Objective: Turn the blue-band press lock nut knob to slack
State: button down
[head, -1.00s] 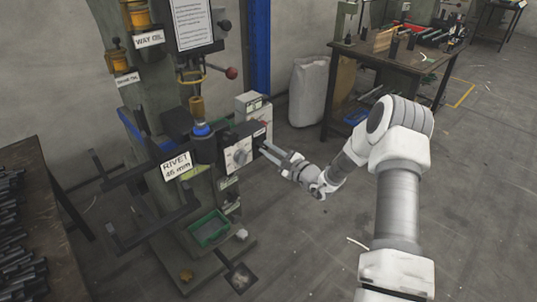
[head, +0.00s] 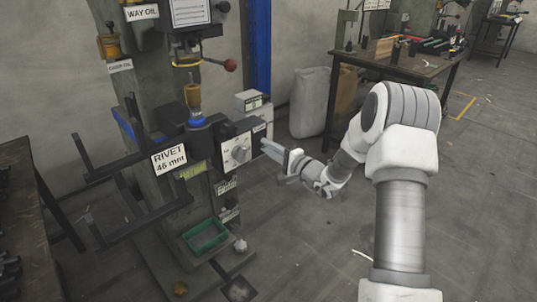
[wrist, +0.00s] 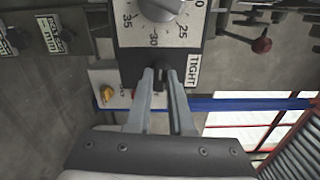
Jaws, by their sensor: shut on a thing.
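The blue-band press (head: 165,85) stands left of centre in the head view, with blue on its column and spindle. The wrist view shows this dial (wrist: 160,8) with numbers 25, 30 and 35. Below it is a small dark lock nut knob (wrist: 161,76), beside a "TIGHT" label (wrist: 193,70). My gripper (head: 265,145) is at the panel's right side. In the wrist view my gripper (wrist: 161,72) is shut on the dark knob, which is partly hidden between the fingertips.
A white box (wrist: 104,76) with a yellow and a red button is close by the fingers. A lever with a red ball (head: 230,64) sticks out above the panel. A sack (head: 310,100) and a workbench (head: 395,62) stand behind my arm.

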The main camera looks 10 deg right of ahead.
dwell(0.4)
jog(key=c, duration=0.8)
grip_release()
jog(key=p+v, duration=0.3)
jog(key=v, duration=1.4)
jog(key=shift+s, duration=0.2)
jog(key=shift+d, duration=0.1)
